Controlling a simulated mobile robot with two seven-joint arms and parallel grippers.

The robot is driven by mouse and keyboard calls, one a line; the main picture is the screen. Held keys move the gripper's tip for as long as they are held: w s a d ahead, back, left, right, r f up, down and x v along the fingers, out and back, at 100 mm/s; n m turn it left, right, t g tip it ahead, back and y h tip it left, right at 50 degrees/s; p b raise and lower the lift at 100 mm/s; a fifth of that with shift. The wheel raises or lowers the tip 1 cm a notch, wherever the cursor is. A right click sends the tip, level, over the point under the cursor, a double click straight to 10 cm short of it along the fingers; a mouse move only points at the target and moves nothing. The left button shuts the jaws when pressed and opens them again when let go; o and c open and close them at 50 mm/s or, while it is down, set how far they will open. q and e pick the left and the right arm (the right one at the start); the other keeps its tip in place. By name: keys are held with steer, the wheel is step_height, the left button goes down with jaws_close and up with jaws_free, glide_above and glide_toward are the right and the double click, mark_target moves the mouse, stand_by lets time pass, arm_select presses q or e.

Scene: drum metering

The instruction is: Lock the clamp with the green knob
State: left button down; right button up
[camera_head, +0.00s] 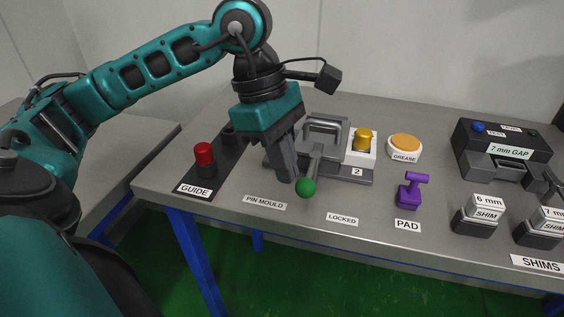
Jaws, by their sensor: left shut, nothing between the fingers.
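The clamp (325,130) stands on the table behind the "PIN MOULD" and "LOCKED" labels. Its lever reaches toward the table's front edge and ends in a round green knob (306,188). My left gripper (287,176) points down, just left of the green knob. Its fingers are together and hold nothing. I cannot tell whether they touch the lever or the knob. The arm hides the left part of the clamp and its base. The "LOCKED" label (342,219) lies in front and to the right of the knob. My right gripper is out of view.
A red knob (204,154) stands on the "GUIDE" plate at left. Right of the clamp are a yellow-topped piece (363,139), the grease pot (404,146), a purple pad tool (411,190), shim blocks (483,209) and a black gap gauge (501,150). The front strip is mostly clear.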

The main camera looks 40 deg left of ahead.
arm_select(q)
steer(key=shift+d, duration=0.15)
stand_by(0.4)
steer(key=p+v, duration=0.6)
steer(key=v, duration=0.4)
steer(key=shift+s, duration=0.2)
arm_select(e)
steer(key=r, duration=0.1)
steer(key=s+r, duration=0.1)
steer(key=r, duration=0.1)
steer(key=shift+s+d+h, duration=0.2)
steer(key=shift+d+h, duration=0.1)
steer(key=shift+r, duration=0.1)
